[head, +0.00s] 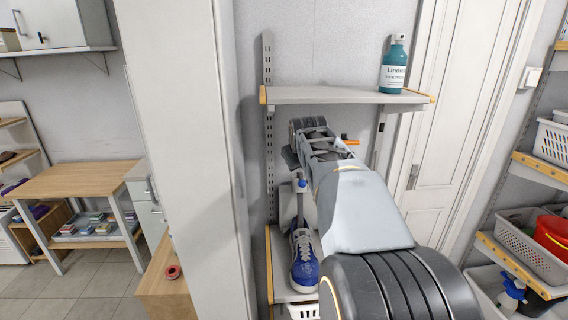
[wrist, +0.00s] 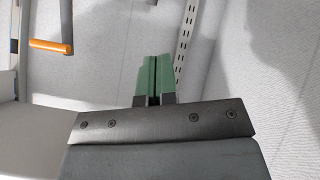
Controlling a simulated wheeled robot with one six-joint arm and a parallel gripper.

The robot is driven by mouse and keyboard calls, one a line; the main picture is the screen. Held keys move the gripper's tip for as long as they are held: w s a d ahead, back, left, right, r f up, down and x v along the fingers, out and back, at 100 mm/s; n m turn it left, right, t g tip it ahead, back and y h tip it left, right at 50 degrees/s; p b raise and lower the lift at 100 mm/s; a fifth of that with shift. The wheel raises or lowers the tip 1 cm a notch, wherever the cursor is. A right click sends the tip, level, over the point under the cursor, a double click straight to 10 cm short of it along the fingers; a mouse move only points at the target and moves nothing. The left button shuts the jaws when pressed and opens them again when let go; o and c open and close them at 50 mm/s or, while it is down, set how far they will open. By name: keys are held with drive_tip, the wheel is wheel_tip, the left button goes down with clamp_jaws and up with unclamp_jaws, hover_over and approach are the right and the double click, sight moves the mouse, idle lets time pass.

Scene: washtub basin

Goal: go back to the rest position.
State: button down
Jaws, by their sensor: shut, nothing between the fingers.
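My gripper (wrist: 154,75) shows in the wrist view with its two green fingertips together and nothing between them. Behind the fingers is a pale grey wall, with a slotted metal rail just to their right. In the head view my arm reaches forward toward the wall shelving, below the upper shelf board (head: 340,96). The arm hides the gripper's fingers in that view.
A teal bottle (head: 394,68) stands on the upper shelf's right end. A blue shoe (head: 304,262) is on the lower shelf, left of my arm. An orange-ended bar (wrist: 50,46) shows at upper left in the wrist view. White baskets (head: 525,238) stand at right.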

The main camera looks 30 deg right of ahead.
drive_tip(key=shift+s+a+r, duration=0.15)
drive_tip(key=s+a+f+g+y, duration=0.4)
drive_tip(key=s+a+f, duration=1.3)
drive_tip(key=a, duration=0.4)
drive_tip(key=shift+s+f+n+y, duration=0.3)
drive_tip(key=shift+s+f+y, duration=0.05)
drive_tip(key=shift+f+y, duration=0.05)
drive_tip(key=shift+a, duration=0.1)
